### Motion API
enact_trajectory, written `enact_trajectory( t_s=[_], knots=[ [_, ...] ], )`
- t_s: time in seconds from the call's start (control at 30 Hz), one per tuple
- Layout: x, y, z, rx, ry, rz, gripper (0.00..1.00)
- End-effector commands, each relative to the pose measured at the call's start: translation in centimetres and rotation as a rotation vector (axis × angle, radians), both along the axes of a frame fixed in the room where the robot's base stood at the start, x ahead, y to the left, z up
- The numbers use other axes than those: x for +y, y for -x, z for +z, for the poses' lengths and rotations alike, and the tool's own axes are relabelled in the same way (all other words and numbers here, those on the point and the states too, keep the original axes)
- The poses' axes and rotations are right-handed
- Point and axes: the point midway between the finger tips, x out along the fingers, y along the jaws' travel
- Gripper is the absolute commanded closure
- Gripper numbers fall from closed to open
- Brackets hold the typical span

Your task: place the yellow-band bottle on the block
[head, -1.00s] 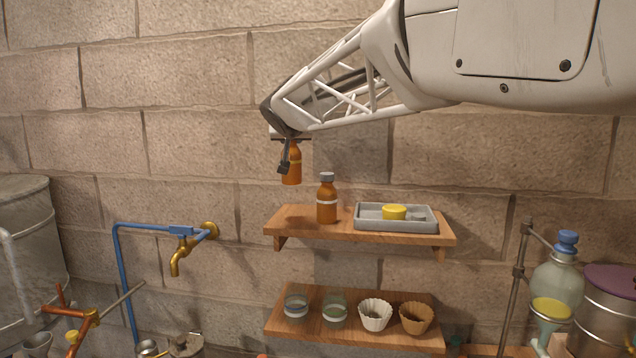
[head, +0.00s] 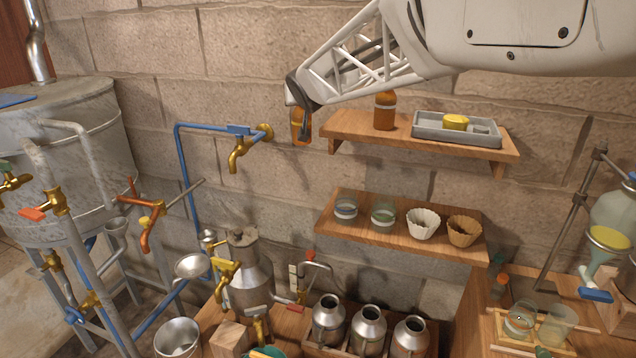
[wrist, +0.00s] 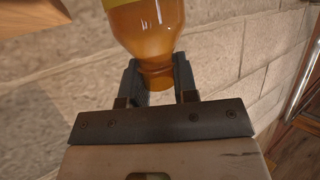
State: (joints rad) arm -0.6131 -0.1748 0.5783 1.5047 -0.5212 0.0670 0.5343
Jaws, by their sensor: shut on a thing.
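My gripper (head: 300,108) is shut on the yellow-band bottle (head: 301,131), an amber bottle, just left of the upper shelf's left end in the head view. In the wrist view the fingers (wrist: 158,80) close around its neck, and the amber body (wrist: 150,32) runs out of the top of the picture with a yellow edge showing. A small pale wooden block (head: 230,338) stands low in the head view, at the front of the bench, far below my gripper. Its top looks bare, though the picture's lower edge cuts it.
The upper shelf (head: 345,124) holds another amber bottle (head: 385,112) and a grey tray (head: 430,137). The lower shelf (head: 345,222) holds jars and filter cups. A metal still pot (head: 250,275), a steel bucket (head: 177,338), brass taps and metal cans (head: 370,325) crowd around the block.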

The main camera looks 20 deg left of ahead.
Motion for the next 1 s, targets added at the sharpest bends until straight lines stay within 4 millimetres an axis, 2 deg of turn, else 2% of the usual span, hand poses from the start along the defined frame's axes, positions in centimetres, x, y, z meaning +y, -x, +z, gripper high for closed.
enact_trajectory(
  t_s=[0.1, 0.37, 0.57, 0.77, 1.0],
  knots=[
    [1.2, 0.4, -2.9, 0.002, 0.002, 0.036, 1.0],
    [3.3, 1.5, -7.7, 0.002, 0.002, 0.1, 1.0],
    [4.9, 2.4, -12.5, 0.004, 0.003, 0.156, 1.0],
    [6.7, 4.0, -19.0, 0.005, 0.005, 0.237, 1.0],
    [8.6, 6.9, -27.5, 0.006, 0.005, 0.347, 1.0]
  ],
)
